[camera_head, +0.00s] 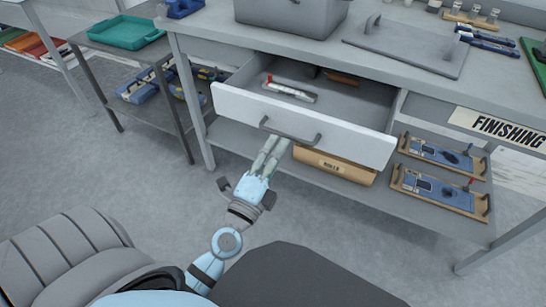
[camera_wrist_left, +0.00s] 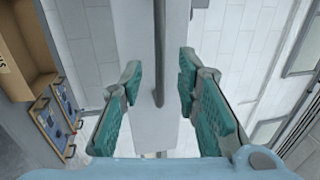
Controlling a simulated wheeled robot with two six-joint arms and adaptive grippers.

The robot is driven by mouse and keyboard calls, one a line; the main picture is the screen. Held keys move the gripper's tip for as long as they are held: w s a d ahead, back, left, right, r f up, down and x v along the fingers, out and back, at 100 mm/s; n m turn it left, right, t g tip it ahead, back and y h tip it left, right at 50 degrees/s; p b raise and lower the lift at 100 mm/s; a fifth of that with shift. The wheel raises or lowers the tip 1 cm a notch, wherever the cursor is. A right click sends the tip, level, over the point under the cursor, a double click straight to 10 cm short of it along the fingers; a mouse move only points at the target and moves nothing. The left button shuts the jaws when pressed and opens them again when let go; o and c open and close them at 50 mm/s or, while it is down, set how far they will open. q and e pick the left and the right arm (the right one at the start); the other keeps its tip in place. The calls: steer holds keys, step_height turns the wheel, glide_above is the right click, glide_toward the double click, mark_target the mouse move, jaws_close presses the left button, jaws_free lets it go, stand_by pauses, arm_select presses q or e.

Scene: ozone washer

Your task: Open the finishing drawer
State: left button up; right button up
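The finishing drawer (camera_head: 330,140) is a white-fronted drawer under the grey workbench. It stands pulled out, with its inside visible. Its grey bar handle (camera_head: 290,132) runs along the front. My left gripper (camera_head: 273,148) is at the handle, below and in front of the drawer front. In the left wrist view the two green-padded fingers (camera_wrist_left: 160,82) are spread apart. The handle (camera_wrist_left: 158,45) shows as a dark bar between them, with gaps on both sides. The drawer front (camera_wrist_left: 133,40) lies beyond. My right gripper is not in view.
Inside the drawer lie a red-tipped grey tool (camera_head: 290,91) and a brown item (camera_head: 343,78). A "FINISHING" label (camera_head: 505,129) marks the bench. A tan box (camera_head: 334,165) and trays with blue parts (camera_head: 438,190) sit on the shelf below. Floor in front is clear.

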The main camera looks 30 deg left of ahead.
arm_select(q)
steer(key=shift+v, duration=1.25)
steer(key=s+a+f+n+g, duration=0.1)
steer(key=s+f+n+g, duration=0.2)
steer(key=f, duration=0.8)
steer(key=s+a+f+n+g, duration=0.1)
steer(key=s+f+n+g, duration=0.2)
steer(key=f, duration=0.8)
steer(key=s+a+f+n+g, duration=0.1)
steer(key=s+f+n+g, duration=0.2)
steer(key=f, duration=0.8)
steer(key=s+a+f+n+g, duration=0.1)
steer(key=s+f+n+g, duration=0.3)
steer(key=s+f, duration=0.55)
steer(key=s+f+n+g, duration=0.3)
steer(key=s+f+g, duration=0.3)
steer(key=s, duration=0.7)
step_height(320, 180, up, 14)
steer(key=s+h+p, duration=0.1)
steer(key=s+p, duration=0.1)
steer(key=p, duration=1.3)
steer(key=shift+s+d+f+n+p, duration=0.2)
steer(key=shift+s+d+n+p, duration=0.15)
steer(key=shift+d, duration=0.15)
